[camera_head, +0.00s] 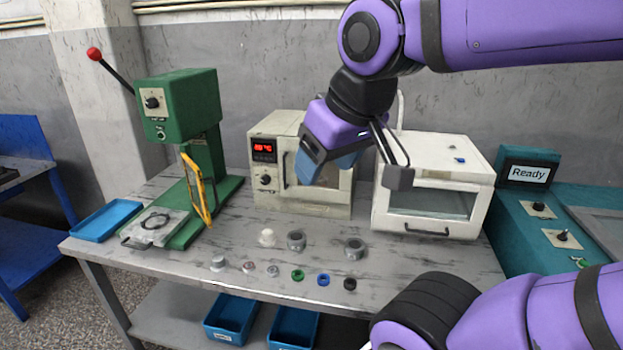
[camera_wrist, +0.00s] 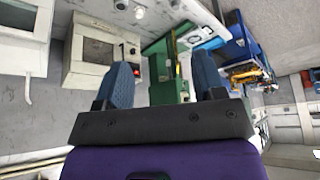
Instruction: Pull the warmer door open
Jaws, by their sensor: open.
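The warmer (camera_head: 275,206) is a beige box with a red digital display and a knob on its left front. Its door (camera_head: 318,202) is at the right of the front, looks shut, and has an upright handle (camera_head: 284,170) at its left side. My gripper (camera_head: 325,168) is open and empty in front of the upper part of the door, hiding much of it. I cannot tell the exact gap between them. In the wrist view the two blue fingers (camera_wrist: 163,78) are spread apart, with the warmer (camera_wrist: 77,72) beyond them to the left.
A white cabinet (camera_head: 460,148) with a glass front stands right of the warmer. A green press (camera_head: 190,105) with a yellow guard stands left. Several small parts, including a green ring (camera_head: 297,275), lie on the table (camera_head: 400,268) in front. Blue bins (camera_head: 231,318) sit below.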

